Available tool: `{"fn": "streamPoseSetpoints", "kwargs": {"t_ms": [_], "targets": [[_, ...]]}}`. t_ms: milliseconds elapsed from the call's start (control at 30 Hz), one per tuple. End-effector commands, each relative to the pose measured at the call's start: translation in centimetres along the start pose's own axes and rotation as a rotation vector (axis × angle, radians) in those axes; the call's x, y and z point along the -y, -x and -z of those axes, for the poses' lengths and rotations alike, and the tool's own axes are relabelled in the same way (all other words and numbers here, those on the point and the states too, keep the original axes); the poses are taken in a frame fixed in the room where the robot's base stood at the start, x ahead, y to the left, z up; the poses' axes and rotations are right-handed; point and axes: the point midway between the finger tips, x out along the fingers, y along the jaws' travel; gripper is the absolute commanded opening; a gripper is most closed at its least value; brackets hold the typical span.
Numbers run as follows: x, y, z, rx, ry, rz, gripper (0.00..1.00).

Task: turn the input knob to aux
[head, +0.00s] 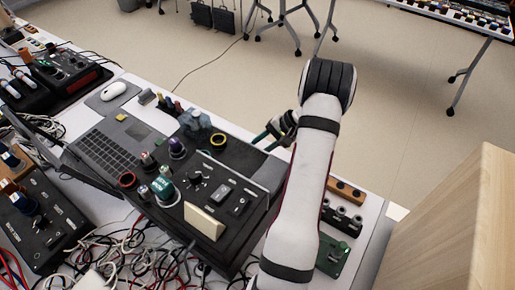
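A black control panel (226,165) stands on the table near the middle of the head view. A black knob with a pale pointer (195,178) sits on its face, with a scale around it. The labels are too small to read, so I cannot tell which knob is the input knob or where aux is. My gripper (264,141) is above the panel's far right edge, clear of the knobs. Its dark fingers look apart, with nothing seen between them.
A laptop (108,147) lies left of the panel, with a white mouse (112,91) behind it. Tangled cables (135,250) cover the front. Black device boxes (40,222) stand at the left. A wooden board (455,225) rises at the right.

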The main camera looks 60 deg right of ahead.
Motion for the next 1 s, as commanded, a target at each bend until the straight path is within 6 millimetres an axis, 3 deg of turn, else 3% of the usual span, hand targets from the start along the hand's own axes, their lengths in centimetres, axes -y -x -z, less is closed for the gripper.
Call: {"fn": "streamPoseSetpoints", "kwargs": {"t_ms": [1000], "targets": [[1.8,-0.9,0.4,-0.005,-0.341,-0.826,0.00]]}}
